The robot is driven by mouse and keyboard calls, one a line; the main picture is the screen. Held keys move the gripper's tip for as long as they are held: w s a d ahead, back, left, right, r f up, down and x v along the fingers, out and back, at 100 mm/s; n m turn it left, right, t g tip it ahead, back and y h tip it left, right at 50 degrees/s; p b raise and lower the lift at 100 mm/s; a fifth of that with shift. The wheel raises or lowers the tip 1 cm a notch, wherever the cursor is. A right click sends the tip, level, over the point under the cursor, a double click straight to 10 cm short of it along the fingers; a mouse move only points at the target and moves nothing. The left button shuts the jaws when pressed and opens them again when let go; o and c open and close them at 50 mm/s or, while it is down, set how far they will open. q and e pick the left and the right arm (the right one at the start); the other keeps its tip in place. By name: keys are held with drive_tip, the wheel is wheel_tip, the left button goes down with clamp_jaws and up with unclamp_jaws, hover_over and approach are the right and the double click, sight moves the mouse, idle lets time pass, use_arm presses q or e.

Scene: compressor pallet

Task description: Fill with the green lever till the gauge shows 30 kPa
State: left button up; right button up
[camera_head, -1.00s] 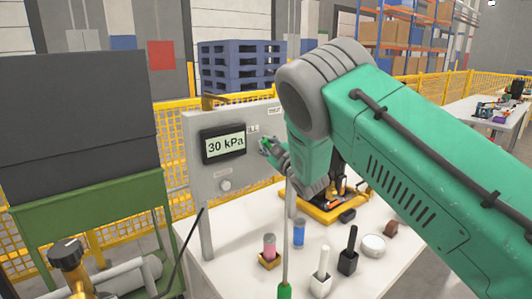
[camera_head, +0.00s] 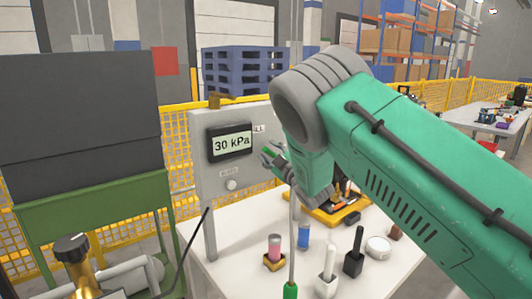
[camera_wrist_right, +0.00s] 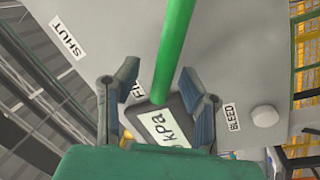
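The gauge (camera_head: 232,143) on the grey panel (camera_head: 205,180) reads 30 kPa. It also shows, tilted and partly hidden, in the right wrist view (camera_wrist_right: 165,128). The green lever (camera_wrist_right: 172,50) runs between the spread fingers of my right gripper (camera_wrist_right: 159,78) in that view, with gaps on both sides. In the head view my right gripper (camera_head: 274,160) is at the panel's right edge, and I cannot make out the lever clearly there. Labels SHUT (camera_wrist_right: 68,38) and BLEED (camera_wrist_right: 232,116) are readable; another between them is partly covered. My left gripper is not in view.
On the white table (camera_head: 235,265) stand a pink cylinder (camera_head: 274,247), a blue cylinder (camera_head: 303,236), white (camera_head: 327,275) and black (camera_head: 354,255) handled items and a white round piece (camera_head: 378,247). A brass valve (camera_head: 75,255) is at lower left. Yellow fencing (camera_head: 110,225) stands behind.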

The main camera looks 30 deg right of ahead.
drive_tip(key=shift+r, duration=0.15)
drive_tip(key=shift+w, duration=0.1)
drive_tip(key=shift+f, duration=0.25)
drive_tip(key=s+f, duration=0.1)
drive_tip(key=s, duration=1.1)
drive_tip(key=shift+d+f, duration=0.15)
drive_tip(key=shift+f, duration=0.15)
